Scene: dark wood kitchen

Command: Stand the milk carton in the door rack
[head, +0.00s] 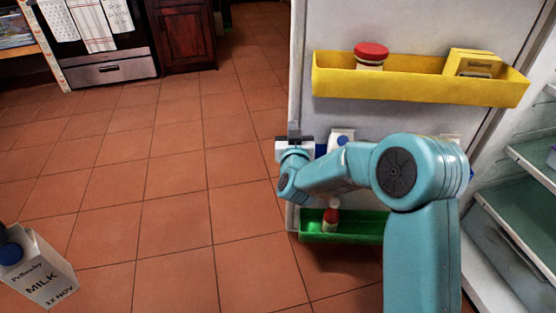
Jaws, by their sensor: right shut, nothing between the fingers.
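A white milk carton (40,270) with a blue cap and the word MILK shows at the lower left, partly cut off by the picture's edge. What holds or bears it is out of view. The open fridge door (305,50) carries a yellow rack (415,87) high up and a green rack (350,232) low down. Between them, something white with a blue spot (342,136) shows behind my right arm; the rack there is mostly hidden. My right gripper (294,132) is shut and empty by the door's left edge. My left gripper is not in view.
The yellow rack holds a red-lidded jar (370,57) and a yellow box (472,62). A red-and-white bottle (331,216) stands in the green rack. Fridge shelves (525,185) are at the right. The tiled floor (170,180) is clear; an oven (105,60) stands behind.

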